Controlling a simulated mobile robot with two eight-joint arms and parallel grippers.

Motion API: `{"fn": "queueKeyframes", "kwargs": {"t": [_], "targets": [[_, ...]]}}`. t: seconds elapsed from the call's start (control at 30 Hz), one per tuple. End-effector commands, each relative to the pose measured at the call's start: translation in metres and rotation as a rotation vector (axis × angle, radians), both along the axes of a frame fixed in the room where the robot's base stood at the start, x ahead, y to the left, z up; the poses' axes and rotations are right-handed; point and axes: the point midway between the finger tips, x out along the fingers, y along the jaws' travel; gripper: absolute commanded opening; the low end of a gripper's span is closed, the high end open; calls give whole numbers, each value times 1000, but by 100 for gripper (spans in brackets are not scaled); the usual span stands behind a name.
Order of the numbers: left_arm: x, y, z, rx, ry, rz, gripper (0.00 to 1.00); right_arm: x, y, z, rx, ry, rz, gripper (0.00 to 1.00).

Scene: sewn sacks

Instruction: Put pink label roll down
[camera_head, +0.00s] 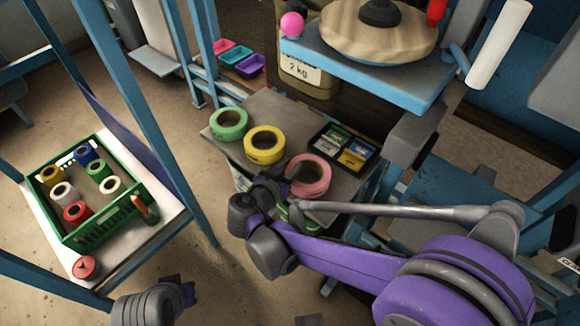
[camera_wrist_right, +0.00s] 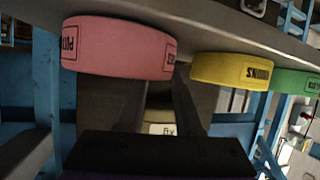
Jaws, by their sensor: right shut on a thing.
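The pink label roll (camera_head: 312,178) lies flat at the front right of the small grey table (camera_head: 268,106), at or just above its top; I cannot tell if it touches. My right gripper (camera_head: 290,178) is shut on its near left side. In the right wrist view, the pink roll (camera_wrist_right: 118,47) is at the fingertips, with dark printing on its band. A yellow roll (camera_head: 265,145) and a green roll (camera_head: 228,123) lie in a row to its left. My left gripper (camera_head: 187,292) is partly in view at the bottom edge, its jaws unclear.
A black tray (camera_head: 322,163) with green, yellow and blue packets is just behind the pink roll. At the left, a green crate (camera_head: 105,230) holds several thread spools. Blue posts stand around.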

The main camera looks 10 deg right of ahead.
Motion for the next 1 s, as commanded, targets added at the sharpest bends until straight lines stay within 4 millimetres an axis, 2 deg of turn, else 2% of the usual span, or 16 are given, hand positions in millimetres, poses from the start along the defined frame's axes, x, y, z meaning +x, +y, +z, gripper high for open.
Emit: {"fn": "queueKeyframes", "kwargs": {"t": [0.27, 0.3, 0.47, 0.83, 1.0], "targets": [[0, 0, -2, 0, 1, 0, 0, 0, 0, -2, -1, 0, 0, 0], [0, 0, -2, 0, 1, 0, 0, 0, 0, -2, 0, 0, 0, 37], [0, 0, -1, 0, 0, 0, 0, 0, 0, -1, 0, 0, 1, 64], [0, 0, 2, 0, -1, 0, 0, -1, 2, 3, 1, 0, 2, 64], [0, 0, 6, 0, -2, 0, 0, -20, 18, 14, 1, -1, 6, 64]]}}
